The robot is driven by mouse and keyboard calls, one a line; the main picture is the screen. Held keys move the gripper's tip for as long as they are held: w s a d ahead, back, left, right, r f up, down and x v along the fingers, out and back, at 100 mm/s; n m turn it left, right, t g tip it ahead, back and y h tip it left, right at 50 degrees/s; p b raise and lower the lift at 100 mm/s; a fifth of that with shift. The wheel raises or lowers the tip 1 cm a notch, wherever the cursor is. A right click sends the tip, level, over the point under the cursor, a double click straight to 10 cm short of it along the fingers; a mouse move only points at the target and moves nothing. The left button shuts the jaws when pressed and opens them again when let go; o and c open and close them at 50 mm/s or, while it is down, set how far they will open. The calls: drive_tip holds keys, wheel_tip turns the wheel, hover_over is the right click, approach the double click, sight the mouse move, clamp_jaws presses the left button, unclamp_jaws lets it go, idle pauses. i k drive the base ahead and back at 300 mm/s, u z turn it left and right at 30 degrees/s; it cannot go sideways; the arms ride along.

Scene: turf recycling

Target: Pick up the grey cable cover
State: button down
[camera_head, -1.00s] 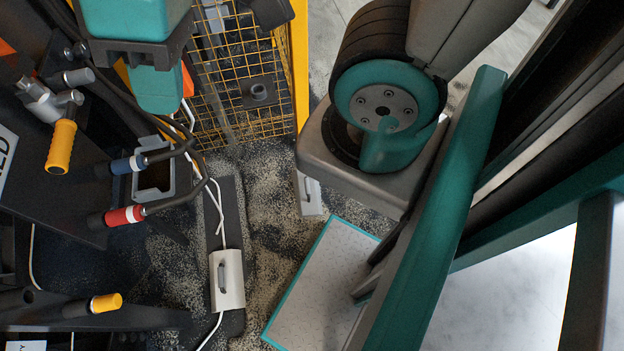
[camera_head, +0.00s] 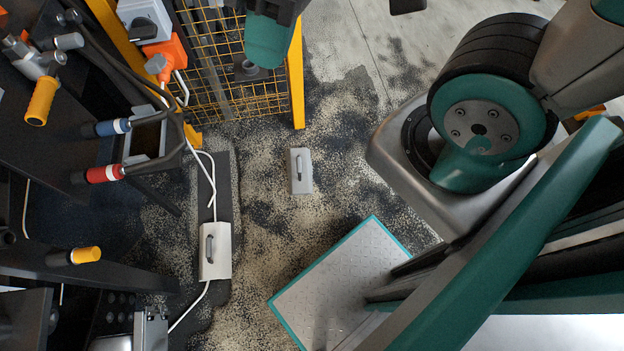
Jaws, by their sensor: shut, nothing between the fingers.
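A grey cable cover (camera_head: 302,186) with a dark handle lies alone on the speckled floor, a little left of the picture's middle. It is in full view, and nothing touches it. A second, paler cover (camera_head: 221,262) with a dark handle sits over the white cable on a dark strip, lower left of the grey one. My gripper's fingers do not show.
A yellow mesh fence (camera_head: 297,80) stands behind the grey cover. A dark machine with hoses and coloured handles (camera_head: 86,254) fills the left. A teal-edged plate (camera_head: 325,280) lies at lower right. Floor around the grey cover is clear.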

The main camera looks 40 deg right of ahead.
sight(299, 164)
drive_tip(key=z, duration=0.3)
drive_tip(key=k, duration=0.35)
drive_tip(key=z, duration=0.8)
drive_tip(key=k, duration=1.1)
drive_tip(key=u, duration=0.15)
drive_tip(key=i, duration=0.45)
drive_tip(key=u, duration=0.95)
drive_tip(key=i, duration=1.4)
drive_tip(key=z, duration=1.05)
drive_tip(key=i, duration=0.4)
drive_tip(key=z, duration=0.45)
